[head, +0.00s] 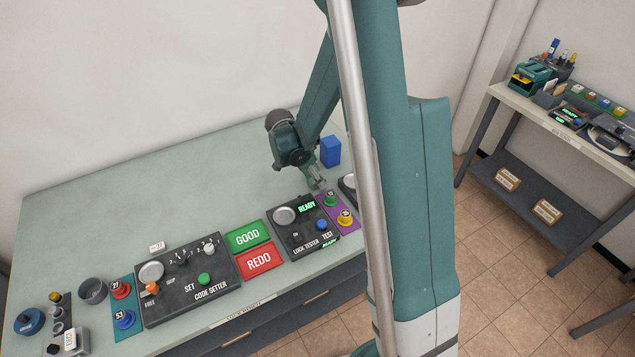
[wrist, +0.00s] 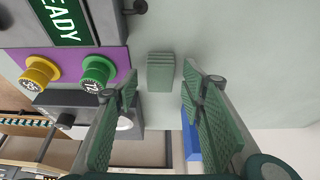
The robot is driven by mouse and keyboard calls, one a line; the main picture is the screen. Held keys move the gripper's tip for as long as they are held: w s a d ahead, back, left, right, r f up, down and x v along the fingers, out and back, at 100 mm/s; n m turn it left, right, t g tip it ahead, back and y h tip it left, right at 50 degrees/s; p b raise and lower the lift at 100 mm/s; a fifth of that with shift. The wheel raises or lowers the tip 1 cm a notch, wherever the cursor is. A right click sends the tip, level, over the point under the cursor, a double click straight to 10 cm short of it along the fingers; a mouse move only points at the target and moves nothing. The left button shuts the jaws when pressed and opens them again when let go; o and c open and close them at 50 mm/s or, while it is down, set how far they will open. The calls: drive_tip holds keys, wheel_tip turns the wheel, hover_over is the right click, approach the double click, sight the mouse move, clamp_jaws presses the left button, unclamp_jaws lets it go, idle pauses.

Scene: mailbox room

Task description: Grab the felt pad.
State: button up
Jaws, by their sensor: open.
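A small grey-green ridged block (wrist: 160,72), which looks like the felt pad, lies on the pale green table in the wrist view. It shows in the gap between my fingers, just beyond their tips, with no clear contact. My gripper (wrist: 160,84) is open, one finger to each side of that gap, and holds nothing. In the head view my gripper (head: 318,184) points down at the table beside the lock tester (head: 291,239). I cannot make out the pad there.
A blue block (head: 330,151) stands close behind my gripper; it also shows by the right finger in the wrist view (wrist: 191,140). A purple plate with a green knob (wrist: 97,72) and a yellow knob (wrist: 40,74) is close on the left. The table's back left is clear.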

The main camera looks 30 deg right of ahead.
drive_tip(key=c, duration=0.8)
drive_tip(key=shift+r, duration=0.15)
drive_tip(key=shift+r+p, duration=0.85)
drive_tip(key=shift+r, duration=4)
